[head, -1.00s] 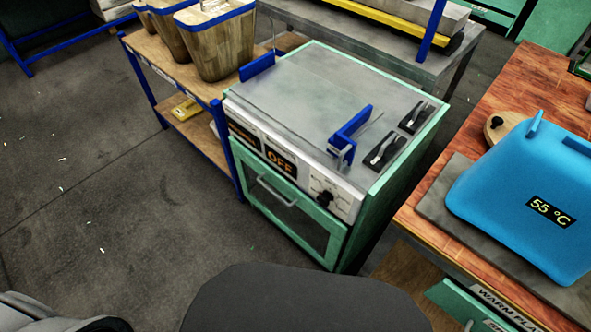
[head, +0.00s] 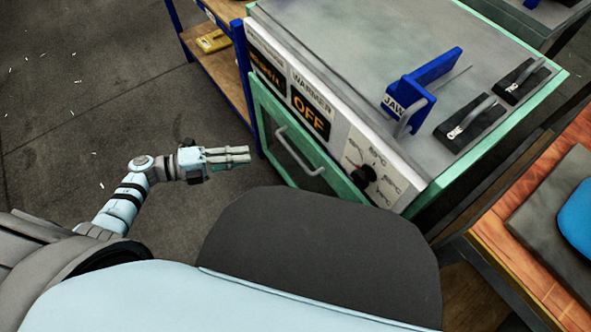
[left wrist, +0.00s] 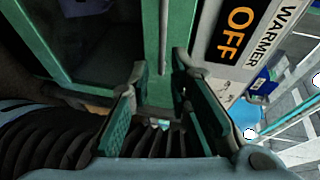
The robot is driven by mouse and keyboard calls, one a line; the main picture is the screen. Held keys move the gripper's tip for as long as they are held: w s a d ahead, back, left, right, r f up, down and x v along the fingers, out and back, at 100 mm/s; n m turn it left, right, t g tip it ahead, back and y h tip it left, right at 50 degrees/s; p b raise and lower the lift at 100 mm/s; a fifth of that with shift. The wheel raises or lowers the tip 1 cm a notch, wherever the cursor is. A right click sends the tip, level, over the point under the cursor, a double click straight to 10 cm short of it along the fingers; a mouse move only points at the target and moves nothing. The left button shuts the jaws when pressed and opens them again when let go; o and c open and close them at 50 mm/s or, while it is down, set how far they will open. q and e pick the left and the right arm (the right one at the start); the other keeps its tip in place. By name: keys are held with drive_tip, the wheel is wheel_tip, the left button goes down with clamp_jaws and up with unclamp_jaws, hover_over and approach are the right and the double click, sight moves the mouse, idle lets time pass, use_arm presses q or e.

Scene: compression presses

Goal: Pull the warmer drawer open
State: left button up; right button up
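The warmer (head: 335,135) has a white panel with an orange OFF display and a black dial. Below the panel is the green-framed warmer drawer (head: 262,105) with a dark window; it looks shut. Its grey bar handle (head: 296,158) runs along the upper front. My left gripper (head: 248,155) is to the left of the handle, apart from it. In the left wrist view its two green-padded fingers (left wrist: 158,66) are spread and empty, facing the drawer's green frame (left wrist: 152,28). My right gripper is out of view.
A blue JAW bracket (head: 424,80) and two dark latch blocks (head: 470,122) sit on the warmer's top. A wooden bench (head: 500,245) stands at the right. A shelf with blue posts (head: 243,75) stands behind at the left. The floor in front is clear.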

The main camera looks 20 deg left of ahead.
use_arm(q)
approach(294, 154)
drive_tip(key=f+x, duration=0.1)
drive_tip(key=x, duration=0.2)
drive_tip(key=shift+m+g, duration=0.3)
drive_tip(key=shift+g, duration=0.1)
drive_tip(key=x, duration=0.2)
drive_tip(key=b+x, duration=0.1)
drive_tip(key=x, duration=0.4)
drive_tip(key=shift+w+r, duration=0.2)
drive_tip(key=shift+r, duration=0.1)
clamp_jaws()
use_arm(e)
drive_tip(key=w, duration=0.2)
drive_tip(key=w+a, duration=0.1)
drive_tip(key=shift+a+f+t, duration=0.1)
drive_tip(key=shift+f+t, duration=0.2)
